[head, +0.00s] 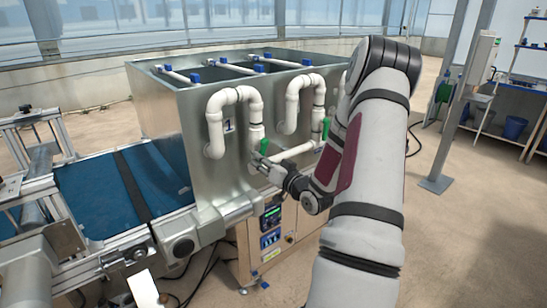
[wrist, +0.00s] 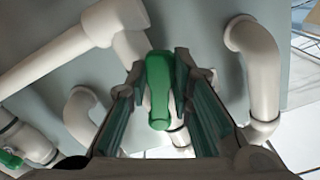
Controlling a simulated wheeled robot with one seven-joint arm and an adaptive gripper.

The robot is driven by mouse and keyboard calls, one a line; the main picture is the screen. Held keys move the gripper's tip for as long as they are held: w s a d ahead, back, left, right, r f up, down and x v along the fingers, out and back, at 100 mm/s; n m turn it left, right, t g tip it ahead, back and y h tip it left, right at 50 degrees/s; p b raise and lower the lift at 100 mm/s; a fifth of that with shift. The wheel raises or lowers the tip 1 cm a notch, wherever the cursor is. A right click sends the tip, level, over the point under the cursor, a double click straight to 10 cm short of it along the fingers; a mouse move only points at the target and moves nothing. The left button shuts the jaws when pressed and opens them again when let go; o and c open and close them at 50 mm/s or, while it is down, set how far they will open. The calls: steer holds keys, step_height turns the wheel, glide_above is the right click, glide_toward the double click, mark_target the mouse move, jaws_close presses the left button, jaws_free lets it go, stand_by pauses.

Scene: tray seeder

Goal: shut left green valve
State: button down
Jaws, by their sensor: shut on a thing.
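The left green valve handle (head: 264,146) is on the white pipe below the looped pipe marked 1, at the front of the metal tank. In the head view my gripper (head: 260,160) is at this handle, and its fingers partly hide the valve body. In the wrist view the green handle (wrist: 159,88) lies between my two fingers (wrist: 160,85), which are shut on it. A second green valve handle (head: 326,128) is further right, beside my arm; a green handle also shows at the lower left of the wrist view (wrist: 12,158).
The metal tank (head: 165,115) stands behind the white pipes (head: 291,152). A conveyor with a blue belt (head: 90,190) lies to the left. A control box (head: 271,215) is below the pipes.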

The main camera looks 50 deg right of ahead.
steer(key=shift+w+a+r+m+p, duration=0.1)
steer(key=shift+a+r+m+p, duration=0.6)
steer(key=shift+m+p, duration=1.45)
steer(key=shift+w+a+r+m+p, duration=0.1)
steer(key=shift+a+r+m+p, duration=0.25)
steer(key=shift+r+m+p, duration=1.25)
steer(key=shift+w+a+r+m+p, duration=0.1)
steer(key=shift+a+r+m+p, duration=0.3)
steer(key=shift+m+p, duration=2.35)
steer(key=shift+a+f, duration=0.1)
steer(key=shift+a, duration=0.05)
steer(key=c, duration=1.4)
jaws_free()
steer(key=v, duration=1.2)
steer(key=shift+w, duration=0.1)
